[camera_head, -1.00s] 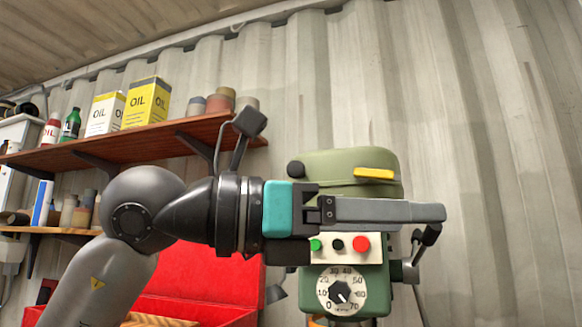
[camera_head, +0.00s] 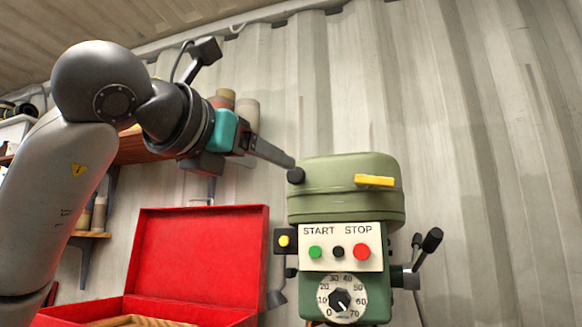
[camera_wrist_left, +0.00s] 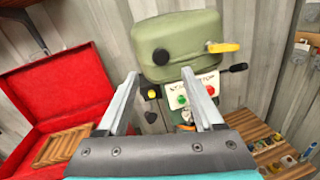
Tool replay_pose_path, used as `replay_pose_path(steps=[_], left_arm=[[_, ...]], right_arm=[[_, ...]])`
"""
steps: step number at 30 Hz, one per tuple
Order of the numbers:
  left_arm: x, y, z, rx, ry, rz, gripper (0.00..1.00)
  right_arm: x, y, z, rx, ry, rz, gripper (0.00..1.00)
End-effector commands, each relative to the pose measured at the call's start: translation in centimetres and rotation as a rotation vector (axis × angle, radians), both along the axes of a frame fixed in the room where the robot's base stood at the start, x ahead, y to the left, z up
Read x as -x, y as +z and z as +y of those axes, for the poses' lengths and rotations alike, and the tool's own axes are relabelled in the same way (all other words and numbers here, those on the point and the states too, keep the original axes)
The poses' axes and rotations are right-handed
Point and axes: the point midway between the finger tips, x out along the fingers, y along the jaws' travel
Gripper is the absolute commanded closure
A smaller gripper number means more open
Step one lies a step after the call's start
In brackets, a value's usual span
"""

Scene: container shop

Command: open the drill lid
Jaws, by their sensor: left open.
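The drill (camera_head: 345,260) is a green machine with START and STOP buttons and a numbered dial on its front. Its rounded green lid (camera_head: 335,178) sits closed on top, with a yellow handle (camera_head: 374,181) sticking out at its front right. In the left wrist view the lid (camera_wrist_left: 172,42) and yellow handle (camera_wrist_left: 223,47) are ahead of the fingers. My left gripper (camera_head: 292,162) is at the upper left of the lid, its fingers overlapping in the head view. In the wrist view the gripper (camera_wrist_left: 161,80) is open and empty. My right gripper is not in view.
An open red toolbox (camera_head: 195,255) stands left of the drill. A black lever (camera_head: 427,250) sticks out on the drill's right side. Wooden shelves (camera_head: 133,146) hang behind my left arm. Space above and right of the drill is clear before the corrugated wall.

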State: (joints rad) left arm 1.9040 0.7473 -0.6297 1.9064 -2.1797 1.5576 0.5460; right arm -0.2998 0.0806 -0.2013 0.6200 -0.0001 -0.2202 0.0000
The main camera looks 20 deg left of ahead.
Motion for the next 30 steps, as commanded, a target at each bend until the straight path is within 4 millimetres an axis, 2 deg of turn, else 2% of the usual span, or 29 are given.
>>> replay_pose_path(steps=[1, 6, 12, 17, 25, 30], left_arm=[[-1.2, 0.1, -0.3, 0.0, -0.001, 0.005, 0.32], [-4.6, 0.1, -1.1, -0.001, -0.001, 0.005, 0.32], [-7.3, 0.1, -1.7, -0.001, -0.003, 0.002, 0.32], [-8.2, 0.0, -1.8, -0.001, -0.002, 0.0, 0.32], [-8.2, -0.1, -1.8, -0.002, -0.002, 0.0, 0.32], [-8.2, 0.0, -1.8, -0.001, -0.002, 0.0, 0.51]], right_arm=[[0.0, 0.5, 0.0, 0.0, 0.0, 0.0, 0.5], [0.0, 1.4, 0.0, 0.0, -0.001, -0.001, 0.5], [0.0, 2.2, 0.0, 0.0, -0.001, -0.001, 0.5], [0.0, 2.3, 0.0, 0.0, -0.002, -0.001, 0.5], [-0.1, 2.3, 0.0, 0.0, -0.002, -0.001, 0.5], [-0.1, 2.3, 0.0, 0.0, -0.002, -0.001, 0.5]])
